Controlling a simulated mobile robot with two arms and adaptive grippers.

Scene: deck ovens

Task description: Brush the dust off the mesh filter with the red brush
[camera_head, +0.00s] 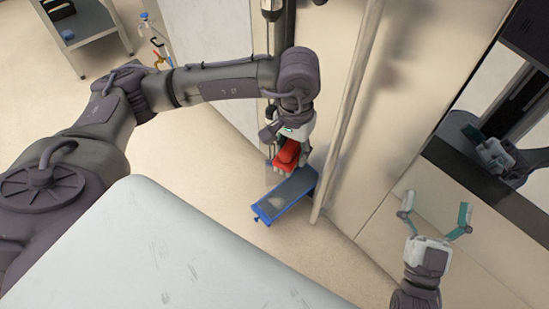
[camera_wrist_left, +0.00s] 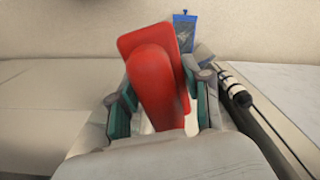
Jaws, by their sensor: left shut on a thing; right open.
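The red brush (camera_head: 287,154) is held in my left gripper (camera_head: 286,160), whose fingers are shut on it. In the left wrist view the red brush (camera_wrist_left: 158,80) lies between the teal-padded fingers of my left gripper (camera_wrist_left: 160,110). The mesh filter (camera_head: 290,194), a dark panel in a blue frame, is just below the brush in the head view. A pale grey patch of dust (camera_head: 276,203) lies on its nearer part. In the left wrist view the filter (camera_wrist_left: 185,36) is partly hidden behind the brush. I cannot tell whether the brush touches it. My right gripper (camera_head: 435,218) is open and empty.
A pale upright post (camera_head: 346,115) stands close to the filter's right end. A steel panel (camera_head: 415,90) is behind it. A white surface (camera_head: 150,250) fills the lower left. A grey cart (camera_head: 85,40) stands at the upper left. Pale floor shows between.

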